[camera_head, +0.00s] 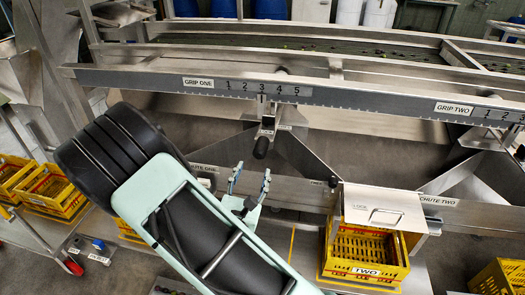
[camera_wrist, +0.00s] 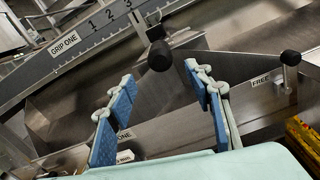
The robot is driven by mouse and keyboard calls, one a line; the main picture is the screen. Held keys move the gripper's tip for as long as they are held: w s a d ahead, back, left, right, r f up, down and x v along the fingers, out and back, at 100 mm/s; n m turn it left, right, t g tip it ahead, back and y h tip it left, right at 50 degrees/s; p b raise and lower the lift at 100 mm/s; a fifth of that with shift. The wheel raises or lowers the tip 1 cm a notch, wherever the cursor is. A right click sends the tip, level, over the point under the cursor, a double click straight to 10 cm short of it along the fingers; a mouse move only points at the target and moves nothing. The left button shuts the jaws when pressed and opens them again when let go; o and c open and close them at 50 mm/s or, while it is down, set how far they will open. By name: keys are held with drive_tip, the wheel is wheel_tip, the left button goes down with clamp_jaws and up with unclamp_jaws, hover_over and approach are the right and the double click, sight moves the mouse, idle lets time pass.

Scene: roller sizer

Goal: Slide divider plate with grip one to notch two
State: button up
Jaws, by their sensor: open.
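The rail scale labelled GRIP ONE (camera_head: 198,82) carries numbers 1 to 5; it also shows in the wrist view (camera_wrist: 65,43). Under the 3 hangs a metal bracket (camera_head: 267,112) with a black knob grip (camera_head: 261,148). The knob is large in the wrist view (camera_wrist: 160,56). Slanted metal plates (camera_head: 308,158) spread below the bracket; I cannot tell exactly which is the divider. My gripper (camera_head: 252,172) is open and empty, just below the knob. In the wrist view its blue-padded fingers (camera_wrist: 160,80) stand either side and short of the knob, apparently not touching.
A lever with a black knob (camera_wrist: 291,58) stands at the right by a FREE label (camera_wrist: 261,80). Grip two's scale (camera_head: 480,110) is further right. Yellow crates (camera_head: 55,195) stand at left.

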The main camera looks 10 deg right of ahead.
sight(258, 157)
drive_tip(key=x, duration=1)
drive_tip(key=shift+w+d+r, duration=0.1)
drive_tip(key=shift+w+d, duration=0.05)
drive_tip(key=shift+w, duration=0.1)
clamp_jaws()
